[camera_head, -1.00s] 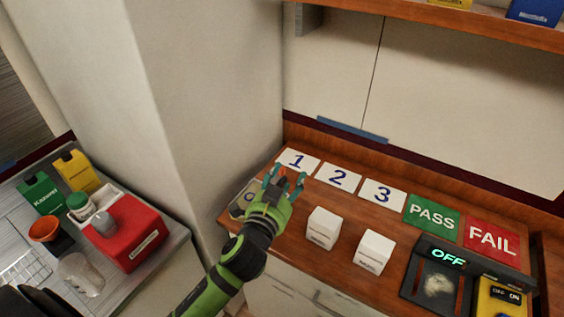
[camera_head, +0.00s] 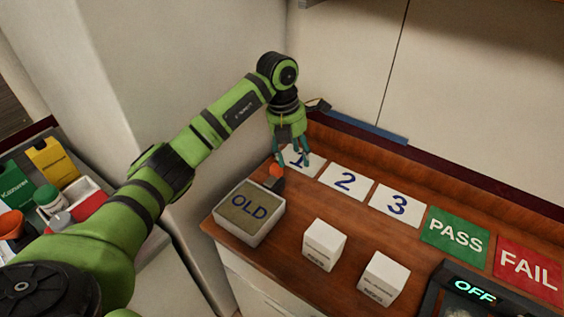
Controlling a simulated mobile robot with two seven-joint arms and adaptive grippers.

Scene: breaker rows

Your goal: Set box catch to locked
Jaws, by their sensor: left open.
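I cannot make out a box catch in this view. My left gripper (camera_head: 292,163) points down with its teal fingers apart over the card marked 1 (camera_head: 299,158), partly covering it. Nothing shows between the fingers. A small orange-topped piece with a dark base (camera_head: 276,171) is beside the left finger, behind the tray marked OLD (camera_head: 249,212); I cannot tell whether the finger touches it. Two white boxes (camera_head: 324,245) and (camera_head: 382,279) stand apart on the wooden worktop, with small print on their fronts. My right gripper is not in view.
Cards 2 (camera_head: 345,181) and 3 (camera_head: 398,206), a green PASS card (camera_head: 455,234) and a red FAIL card (camera_head: 529,273) lie along the back. A dark device reading OFF (camera_head: 473,289) is cut off at lower right.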

